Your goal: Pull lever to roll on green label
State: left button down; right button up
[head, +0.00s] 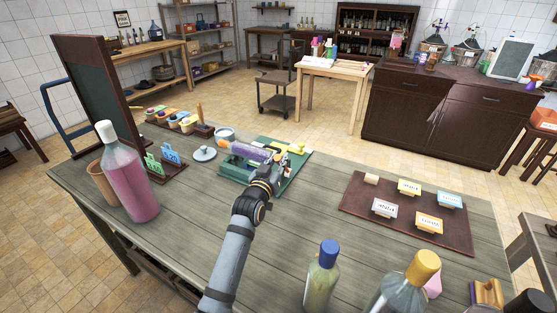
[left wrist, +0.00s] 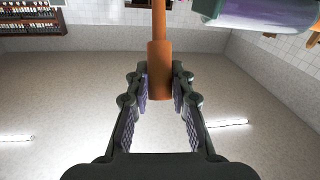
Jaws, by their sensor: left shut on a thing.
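My left gripper (head: 274,172) is at the front of the green labelling device (head: 291,186) on the table. In the left wrist view, its fingers (left wrist: 160,84) are shut around the orange-brown handle of the lever (left wrist: 158,55). In the head view the gripper mostly hides this lever. A bottle with purple contents (head: 252,152) lies on its side on the device. The bottle also shows at the top right of the left wrist view (left wrist: 275,17). I cannot make out a green label on it. My right gripper is not in view.
A tall pink bottle (head: 130,180) stands at the table's left. A brown board (head: 405,228) with several label cards lies to the right. Several bottles, including one blue-capped (head: 321,278) and one yellow-capped (head: 404,290), stand at the near edge. Bare tabletop lies left of my arm.

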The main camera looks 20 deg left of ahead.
pick_arm(q)
jog(key=w+r+g+p, duration=0.1)
jog(key=p, duration=0.3)
jog(key=w+r+g+p, duration=0.1)
jog(key=r+p, duration=0.1)
jog(key=p, duration=0.2)
jog(key=shift+w+d+g+p, duration=0.3)
jog(key=shift+w+p, duration=0.05)
jog(key=shift+p, duration=0.05)
jog(key=w+g+p, duration=0.1)
jog(key=p, duration=0.1)
jog(key=w+g+p, duration=0.2)
jog(key=w+d+m+g+p, duration=0.1)
jog(key=w+p, duration=0.1)
jog(key=shift+f+y+p, duration=0.25)
jog(key=shift+y+p, duration=0.05)
